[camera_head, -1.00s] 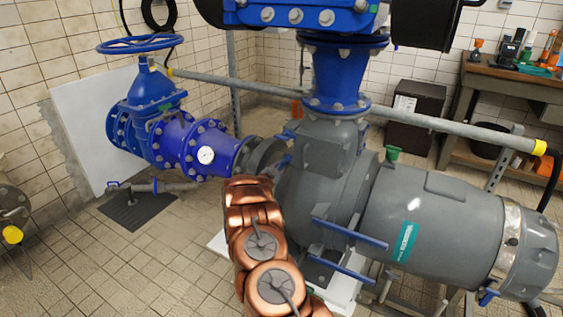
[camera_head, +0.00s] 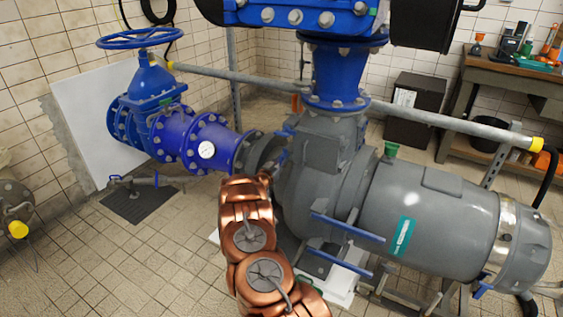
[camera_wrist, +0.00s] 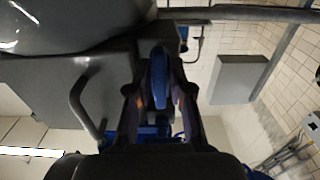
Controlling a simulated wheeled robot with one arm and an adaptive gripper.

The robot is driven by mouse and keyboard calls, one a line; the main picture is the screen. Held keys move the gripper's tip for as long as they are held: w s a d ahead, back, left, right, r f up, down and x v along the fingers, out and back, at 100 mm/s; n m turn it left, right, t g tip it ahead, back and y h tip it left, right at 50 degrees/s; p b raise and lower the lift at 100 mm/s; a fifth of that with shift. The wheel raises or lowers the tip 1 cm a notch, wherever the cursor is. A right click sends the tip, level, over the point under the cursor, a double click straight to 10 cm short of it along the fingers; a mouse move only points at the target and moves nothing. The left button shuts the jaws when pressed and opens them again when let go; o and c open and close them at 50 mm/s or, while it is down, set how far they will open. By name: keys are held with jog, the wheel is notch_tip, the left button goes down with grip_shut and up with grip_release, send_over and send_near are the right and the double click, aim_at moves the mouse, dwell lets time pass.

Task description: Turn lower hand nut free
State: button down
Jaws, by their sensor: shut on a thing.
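In the wrist view, my gripper (camera_wrist: 159,98) has its two dark fingers on either side of a blue, rounded hand nut (camera_wrist: 158,72) and is shut on it. The nut stands edge-on between the fingertips, beside a large grey casing. A small blue part (camera_head: 283,156) shows at the pump's left flange, just above the arm. I cannot tell from the head view whether the held nut is the lower one.
Two blue bars (camera_head: 348,229) stick out right of my arm. The tiled floor at left is mostly clear.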

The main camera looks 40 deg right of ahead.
dwell(0.3)
jog(key=c, duration=1.2)
grip_release()
jog(key=v, duration=1.2)
